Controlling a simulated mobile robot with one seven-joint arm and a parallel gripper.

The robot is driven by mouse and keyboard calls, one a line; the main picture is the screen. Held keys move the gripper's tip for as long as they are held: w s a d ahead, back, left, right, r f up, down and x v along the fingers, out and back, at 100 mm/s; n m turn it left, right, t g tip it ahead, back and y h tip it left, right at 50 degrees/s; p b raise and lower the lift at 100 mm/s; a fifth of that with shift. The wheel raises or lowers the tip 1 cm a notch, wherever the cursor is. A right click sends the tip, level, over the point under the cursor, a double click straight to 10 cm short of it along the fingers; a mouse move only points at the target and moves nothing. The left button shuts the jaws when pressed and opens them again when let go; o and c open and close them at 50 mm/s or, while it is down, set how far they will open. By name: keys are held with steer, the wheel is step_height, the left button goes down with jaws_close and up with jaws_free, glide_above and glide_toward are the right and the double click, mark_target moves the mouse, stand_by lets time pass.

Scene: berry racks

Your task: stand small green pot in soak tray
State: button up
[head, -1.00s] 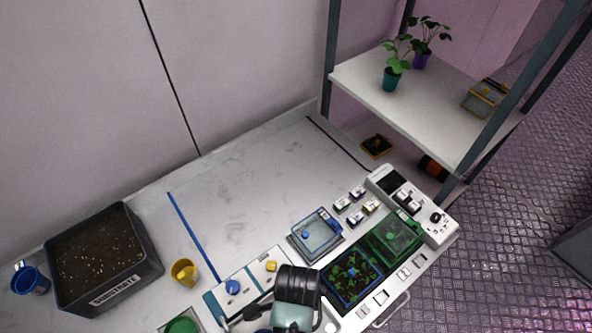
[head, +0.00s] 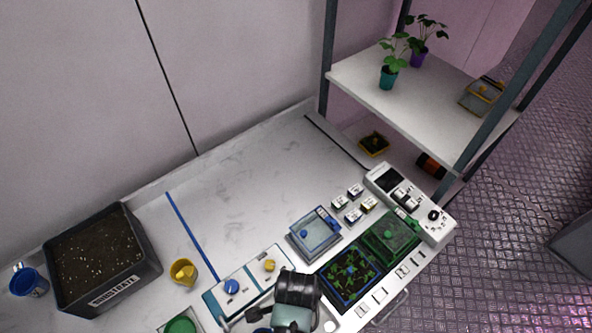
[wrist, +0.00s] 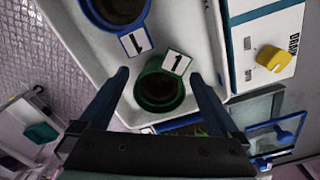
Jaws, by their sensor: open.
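The small green pot (wrist: 158,90) stands upright in the wrist view, dark inside, with a card marked 1 at its rim. It is on a pale surface. My gripper (wrist: 159,76) is open, with one finger on either side of the pot and visible gaps to it. In the head view my wrist hides the fingertips and this pot. A clear blue-edged tray (head: 314,234) with a blue knob lies on the bench; I cannot tell whether it is the soak tray.
A blue pot (wrist: 118,8) stands close to the green one. A panel (head: 250,282) carries blue and yellow knobs. Beside my wrist lie a blue plant tray (head: 325,281) and a green box (head: 393,237). A substrate bin (head: 135,280) and yellow cup (head: 183,273) stand left.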

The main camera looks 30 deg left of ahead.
step_height(320, 180, up, 12)
steer(key=w+a+r+n+t+y, duration=0.25)
steer(key=w+r+t, duration=0.65)
steer(key=w+r, duration=0.9)
steer(key=w+d+r+n+t, duration=0.1)
steer(key=w+d+r+t, duration=0.15)
steer(key=r, duration=0.55)
steer(key=w+d+r+n+t, duration=0.1)
steer(key=w+d+r+t, duration=0.15)
steer(key=r, duration=0.55)
steer(key=s+d+r+n+t+h, duration=0.1)
steer(key=s+r+t, duration=0.3)
steer(key=r, duration=0.6)
steer(key=s+d+r+n+t+h, duration=0.1)
steer(key=s+d+r+n+t, duration=0.1)
steer(key=r, duration=0.9)
steer(key=s+d+r+n+t+h, duration=0.1)
steer(key=s+d+r+n+t, duration=0.1)
steer(key=s+d+r+t, duration=0.2)
step_height(320, 180, up, 6)
steer(key=s+t, duration=0.1)
steer(key=t, duration=0.2)
steer(key=shift+s+d+r, duration=0.2)
steer(key=shift+s+d, duration=0.1)
steer(key=shift+s, duration=0.05)
steer(key=shift+f+b, duration=0.15)
steer(key=shift+b, duration=0.25)
